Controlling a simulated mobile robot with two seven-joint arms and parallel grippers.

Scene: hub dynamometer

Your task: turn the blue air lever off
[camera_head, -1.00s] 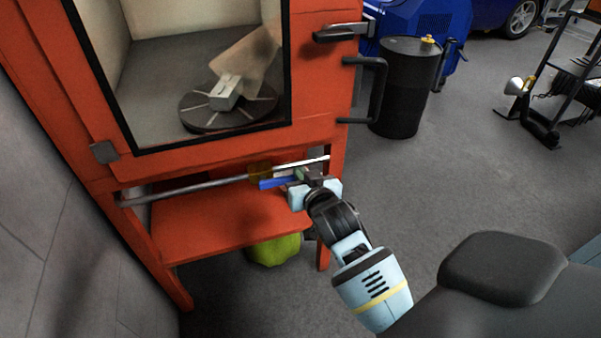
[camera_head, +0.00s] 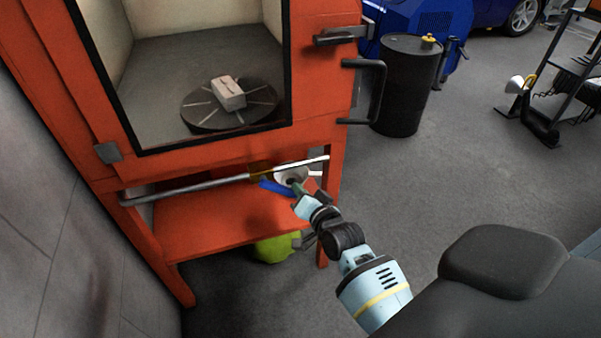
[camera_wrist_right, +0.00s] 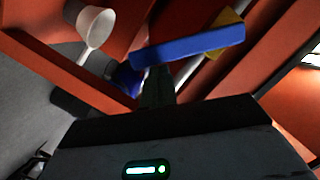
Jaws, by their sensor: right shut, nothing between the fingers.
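The blue air lever (camera_head: 275,187) is on a brass-coloured valve (camera_head: 260,171) on the metal pipe under the orange cabinet. In the head view it slants down to the right, away from the pipe's line. In the right wrist view the blue lever (camera_wrist_right: 190,45) crosses in front of my fingers, with the yellowish valve (camera_wrist_right: 228,34) behind its right end. My right gripper (camera_head: 296,187) is shut and empty, its tips close by the lever's right end. I cannot tell whether they touch it. My left gripper is out of view.
A white cup-like piece (camera_head: 291,174) sits by the pipe; it also shows in the right wrist view (camera_wrist_right: 95,24). The cabinet's orange shelf (camera_head: 215,222) lies below, with a yellow-green object (camera_head: 277,248) under it. A black drum (camera_head: 405,85) stands to the right; floor between is open.

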